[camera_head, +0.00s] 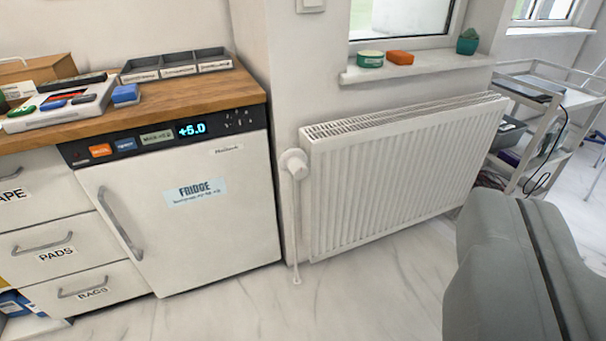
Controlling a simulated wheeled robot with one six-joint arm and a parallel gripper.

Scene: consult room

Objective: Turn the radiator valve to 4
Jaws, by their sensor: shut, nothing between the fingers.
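The radiator valve (293,163) is a white round knob at the upper left end of the white radiator (400,175). A thin white pipe runs from it down to the floor. The knob is small here, and I cannot read any number or mark on it. My gripper (519,202) is a large grey shape at the lower right. It is shut and empty. In the picture it is well to the right of the valve and apart from it, and it covers part of the floor.
A white fridge (190,215) stands left of the valve, under a wooden counter (185,100) with trays and small items. A window sill (420,66) with small objects is above the radiator. A trolley (540,110) stands at right. Marble floor (330,300) in front is clear.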

